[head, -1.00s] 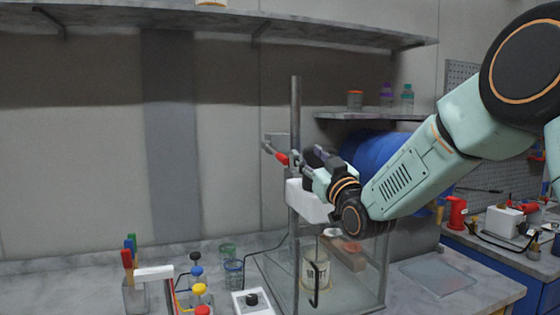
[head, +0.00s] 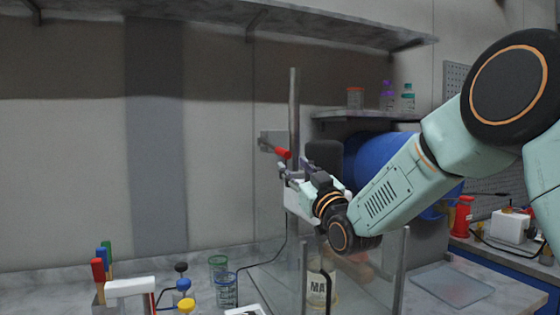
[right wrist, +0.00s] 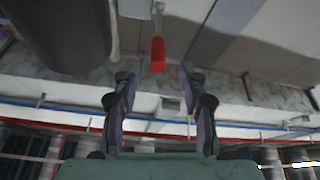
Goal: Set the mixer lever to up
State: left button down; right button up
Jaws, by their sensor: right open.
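The mixer lever is a thin grey arm with a red handle (head: 283,154), in front of a grey plate beside the upright metal post. In the head view it slopes down to the right. My right gripper (head: 294,169) is open, just below and beside the red handle. In the right wrist view the red handle (right wrist: 158,55) points toward the gripper and lines up with the gap between the two fingertips (right wrist: 159,72). I see no finger touching it. The white mixer body (head: 296,203) is partly hidden behind my gripper. My left gripper is not in view.
A clear-walled enclosure (head: 394,270) below the mixer holds a labelled container (head: 318,290). A blue drum (head: 372,158) is behind my right arm. Coloured-handled tools and cups (head: 218,264) stand at the lower left. The wall left of the lever is clear.

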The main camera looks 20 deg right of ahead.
aim_at(285, 152)
jog(key=p+x, duration=0.1)
jog(key=x, duration=0.5)
jog(key=shift+a, duration=0.2)
jog(key=shift+w+d+r, duration=0.15)
jog(key=shift+w, duration=0.1)
jog(key=shift+d+r, duration=0.2)
jog(key=shift+d, duration=0.2)
jog(key=shift+w+a, duration=0.25)
jog(key=shift+a, duration=0.2)
jog(key=shift+w, duration=0.1)
jog(key=shift+c, duration=1)
jog(key=shift+s+d, duration=0.2)
jog(key=shift+d, duration=0.15)
jog(key=c, duration=0.3)
jog(key=shift+a+r, duration=0.1)
jog(key=shift+a, duration=0.15)
grip_shut()
jog(key=shift+d, duration=0.15)
